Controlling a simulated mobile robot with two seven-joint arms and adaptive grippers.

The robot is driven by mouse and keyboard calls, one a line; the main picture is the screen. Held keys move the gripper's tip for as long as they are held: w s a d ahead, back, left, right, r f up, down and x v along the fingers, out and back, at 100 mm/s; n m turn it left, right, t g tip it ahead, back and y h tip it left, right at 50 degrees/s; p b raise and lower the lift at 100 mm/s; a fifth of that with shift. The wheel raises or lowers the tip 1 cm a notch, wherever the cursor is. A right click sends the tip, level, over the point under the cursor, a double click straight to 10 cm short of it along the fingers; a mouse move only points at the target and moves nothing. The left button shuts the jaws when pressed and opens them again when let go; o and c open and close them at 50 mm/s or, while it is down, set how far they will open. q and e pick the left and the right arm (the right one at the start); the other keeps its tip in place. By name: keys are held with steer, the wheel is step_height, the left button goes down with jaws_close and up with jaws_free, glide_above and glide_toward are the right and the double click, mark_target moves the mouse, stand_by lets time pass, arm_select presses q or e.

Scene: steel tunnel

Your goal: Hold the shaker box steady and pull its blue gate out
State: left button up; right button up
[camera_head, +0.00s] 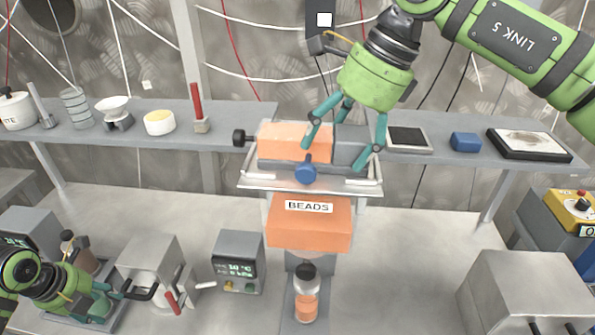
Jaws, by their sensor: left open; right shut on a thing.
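The shaker box is an orange block with a grey end part (350,148), on a metal tray stand in the middle. A blue knob-like piece (306,172), likely the blue gate's handle, sticks out of its front. My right gripper (336,155) comes down from above, its teal fingers spread across the grey end part and closed on the box. The exact contacts are hard to see. My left gripper (104,297) is low at the far left, open, far from the box, beside a grey device with a black handle (137,292).
An orange bin labelled BEADS (310,225) sits under the tray, above a bottle with orange contents (306,297). A grey display unit (238,262) stands left of the bottle. Shelves (230,130) with lab items run behind.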

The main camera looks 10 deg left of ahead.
arm_select(q)
steer(key=w+d+r+t+h, duration=0.1)
steer(key=w+d+r+t, duration=0.1)
steer(key=w+d+r, duration=0.3)
steer(key=w+d+r+t+h, duration=0.1)
steer(key=w+r+t, duration=0.15)
steer(key=r, duration=0.35)
steer(key=m+g+h, duration=0.2)
steer(key=m+h, duration=0.2)
steer(key=h, duration=0.7)
glide_toward(297, 174)
steer(key=x, duration=1)
